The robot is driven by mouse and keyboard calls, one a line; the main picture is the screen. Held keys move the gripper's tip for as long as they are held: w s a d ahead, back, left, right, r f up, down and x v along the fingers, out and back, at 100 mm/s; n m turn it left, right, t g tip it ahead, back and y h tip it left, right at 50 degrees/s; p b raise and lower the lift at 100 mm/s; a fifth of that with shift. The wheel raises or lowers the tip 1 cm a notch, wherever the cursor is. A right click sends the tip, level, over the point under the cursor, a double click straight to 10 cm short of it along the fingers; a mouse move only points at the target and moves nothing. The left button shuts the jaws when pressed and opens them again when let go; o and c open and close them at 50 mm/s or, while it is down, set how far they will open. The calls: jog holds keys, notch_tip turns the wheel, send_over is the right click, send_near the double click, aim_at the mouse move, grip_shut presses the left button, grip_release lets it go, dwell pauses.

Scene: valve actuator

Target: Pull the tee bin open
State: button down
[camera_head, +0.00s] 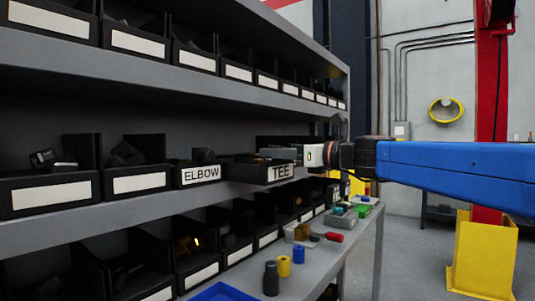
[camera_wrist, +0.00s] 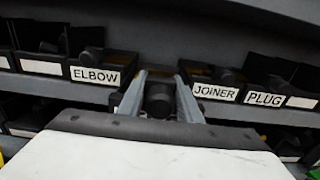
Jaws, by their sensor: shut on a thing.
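The tee bin (camera_head: 247,171) is a black open bin with a white TEE label, on the middle shelf just right of the ELBOW bin (camera_head: 198,176). Its front stands out past the shelf edge and the neighbouring bins. My gripper (camera_head: 299,155) is at the bin's front right, shut on the bin. In the wrist view, the two grey fingers of my gripper (camera_wrist: 158,78) reach forward with a dark rounded part showing between them. The TEE label is hidden there, and the exact contact is not clear.
The grey shelf rack (camera_head: 240,87) holds rows of black bins above and below. In the wrist view, the JOINER bin (camera_wrist: 214,92) and PLUG bin (camera_wrist: 264,98) are to the right. A lower ledge holds a blue tray (camera_head: 222,292) and coloured cylinders. A yellow-based red post (camera_head: 485,255) stands right.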

jog(key=c, duration=1.4)
grip_release()
jog(key=shift+d, duration=0.15)
jog(key=v, duration=1.7)
jog(key=shift+s, duration=0.15)
